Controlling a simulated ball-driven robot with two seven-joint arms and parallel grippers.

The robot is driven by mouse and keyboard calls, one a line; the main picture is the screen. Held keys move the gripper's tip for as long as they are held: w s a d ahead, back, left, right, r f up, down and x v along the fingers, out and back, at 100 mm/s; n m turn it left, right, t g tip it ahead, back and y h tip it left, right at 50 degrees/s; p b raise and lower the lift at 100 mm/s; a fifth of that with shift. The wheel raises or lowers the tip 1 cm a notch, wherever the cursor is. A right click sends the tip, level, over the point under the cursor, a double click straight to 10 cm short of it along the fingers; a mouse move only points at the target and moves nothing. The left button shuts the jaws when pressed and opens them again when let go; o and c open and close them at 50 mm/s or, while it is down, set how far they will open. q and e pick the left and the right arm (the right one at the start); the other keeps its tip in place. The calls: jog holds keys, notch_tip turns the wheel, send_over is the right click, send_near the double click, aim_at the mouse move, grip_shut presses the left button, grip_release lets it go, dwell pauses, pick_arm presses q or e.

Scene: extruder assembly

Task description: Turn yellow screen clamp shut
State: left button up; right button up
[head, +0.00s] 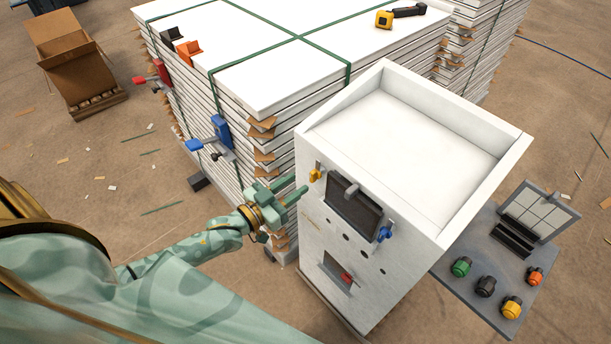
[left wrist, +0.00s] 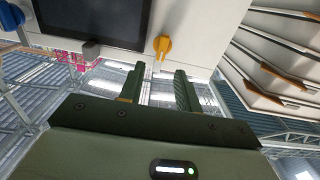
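The yellow screen clamp (head: 315,175) is a small knob on the front of the white machine, at the left edge of the dark screen (head: 354,213). In the left wrist view the yellow clamp (left wrist: 162,45) shows a round knob with a narrow tip, beside the screen (left wrist: 92,18). My left gripper (head: 290,190) is just in front of the machine, below and left of the clamp. In the left wrist view its fingers (left wrist: 160,72) are apart with nothing between them, and the clamp lies beyond the gap. My right gripper is out of view.
A blue clamp (head: 384,234) sits at the screen's other side. The white machine (head: 325,252) has an open tray top. A strapped panel stack (head: 258,45) stands close behind the gripper, with clamps on its edge. A control panel (head: 485,275) with colored knobs is at right.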

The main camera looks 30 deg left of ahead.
aim_at(310, 174)
pick_arm(q)
jog(key=x, duration=0.4)
jog(key=shift+w, duration=0.2)
grip_shut()
